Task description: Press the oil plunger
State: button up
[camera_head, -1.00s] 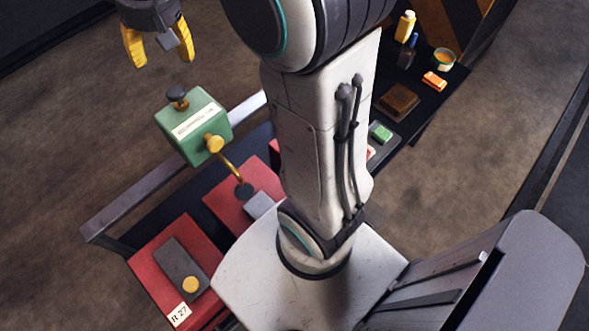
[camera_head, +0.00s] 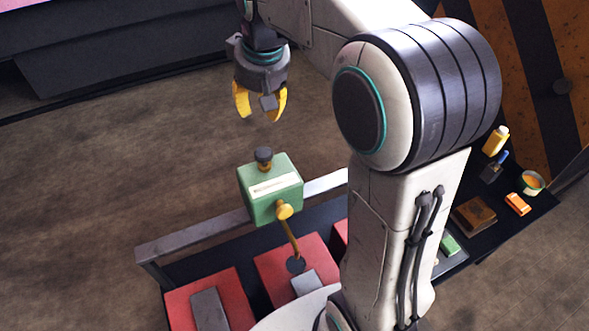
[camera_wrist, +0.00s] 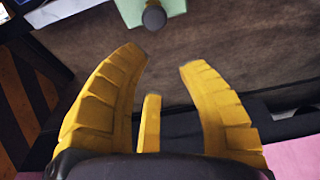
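The oil plunger is a dark knob (camera_head: 263,155) on top of a green box (camera_head: 270,190) with a pale label. A brass knob (camera_head: 284,210) and a curved brass pipe come off the box's front. My gripper (camera_head: 260,114) hangs above and slightly behind the dark knob, with a clear gap between them. Its yellow fingers are spread and hold nothing. In the wrist view the fingers (camera_wrist: 165,60) are apart, and the dark knob (camera_wrist: 154,17) shows beyond them near the top edge, by the green box (camera_wrist: 128,8).
A yellow bottle (camera_head: 496,140), an orange item (camera_head: 517,204) and a brown block (camera_head: 474,215) lie at the right. Open floor (camera_head: 130,150) lies left of the gripper.

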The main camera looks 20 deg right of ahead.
aim_at(260, 150)
jog(key=shift+w, duration=0.2)
jog(key=shift+c, duration=0.7)
jog(key=shift+s, duration=0.1)
jog(key=c, duration=0.5)
jog(key=shift+f, duration=0.2)
grip_shut()
jog(key=b+x, duration=0.1)
jog(key=x, duration=1)
jog(key=shift+s+f+b, duration=0.15)
jog(key=shift+f+b, duration=0.15)
jog(key=shift+b, duration=0.1)
jog(key=shift+f+b, duration=0.8)
jog(key=shift+f, duration=0.3)
